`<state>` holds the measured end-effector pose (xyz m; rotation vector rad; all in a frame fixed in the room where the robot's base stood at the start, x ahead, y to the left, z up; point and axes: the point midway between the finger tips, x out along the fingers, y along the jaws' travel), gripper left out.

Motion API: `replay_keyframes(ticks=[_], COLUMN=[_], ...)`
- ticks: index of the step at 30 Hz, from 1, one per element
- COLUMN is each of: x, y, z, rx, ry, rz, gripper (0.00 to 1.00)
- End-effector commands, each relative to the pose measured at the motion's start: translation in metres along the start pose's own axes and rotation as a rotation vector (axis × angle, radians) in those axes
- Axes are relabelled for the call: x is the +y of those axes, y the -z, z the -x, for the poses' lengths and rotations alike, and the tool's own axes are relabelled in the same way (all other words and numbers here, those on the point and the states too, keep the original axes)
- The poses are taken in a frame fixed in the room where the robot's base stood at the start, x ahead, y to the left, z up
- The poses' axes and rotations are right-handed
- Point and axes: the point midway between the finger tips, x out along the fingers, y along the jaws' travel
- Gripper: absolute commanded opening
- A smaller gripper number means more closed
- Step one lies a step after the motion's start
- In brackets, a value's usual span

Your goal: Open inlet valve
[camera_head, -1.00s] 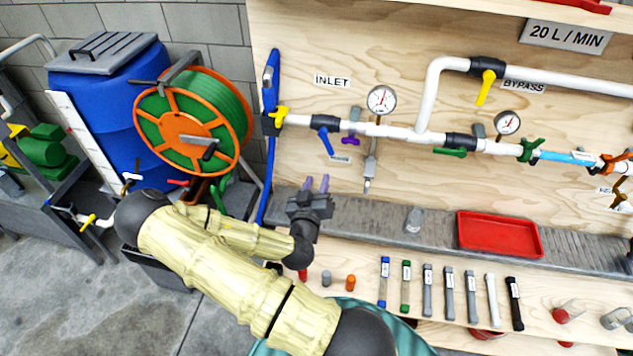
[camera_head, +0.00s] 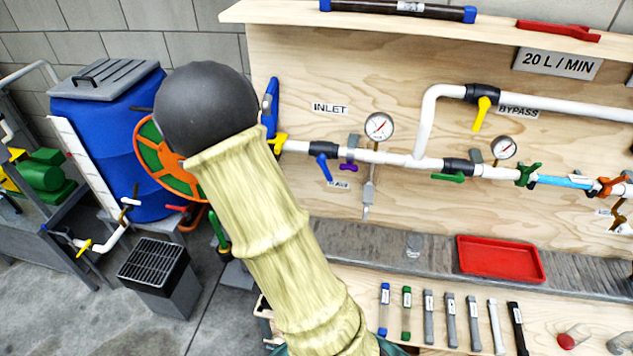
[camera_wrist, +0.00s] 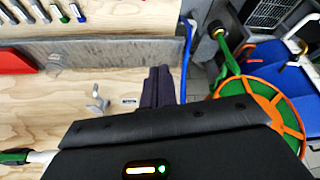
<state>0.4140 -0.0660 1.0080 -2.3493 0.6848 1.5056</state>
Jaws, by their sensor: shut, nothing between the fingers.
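The INLET label (camera_head: 330,108) is on the wooden panel above the left part of the white pipe. Which handle the label names I cannot tell. My gripper (camera_wrist: 158,85) shows in the wrist view with its dark purple fingers together and empty, in front of the panel beside the blue hose (camera_wrist: 187,50). My arm hides it in the head view.
An orange and green hose reel (camera_head: 160,160) and blue barrel (camera_head: 110,130) stand left of the panel, the reel partly behind my arm. Pressure gauges (camera_head: 379,127) sit along the pipe. A red tray (camera_head: 498,259) lies on the grey trough, with several tubes below.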

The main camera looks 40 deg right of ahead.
Motion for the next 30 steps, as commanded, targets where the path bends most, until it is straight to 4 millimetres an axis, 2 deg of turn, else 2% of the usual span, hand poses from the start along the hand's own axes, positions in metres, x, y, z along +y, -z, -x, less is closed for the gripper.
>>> replay_keyframes(ticks=[3,7,12,15,19,30], x=[-0.017,-0.027,-0.025,-0.021,-0.018,-0.018], y=[-0.004,-0.012,-0.023,-0.028,-0.032,-0.032], z=[0.035,0.075,0.123,0.140,0.148,0.148], rx=[-0.069,-0.127,-0.170,-0.184,-0.193,-0.195], ry=[0.092,0.164,0.208,0.210,0.207,0.207], rz=[0.089,0.220,0.398,0.471,0.512,0.512], gripper=[0.00,0.00,0.00,0.00,0.00,0.00])
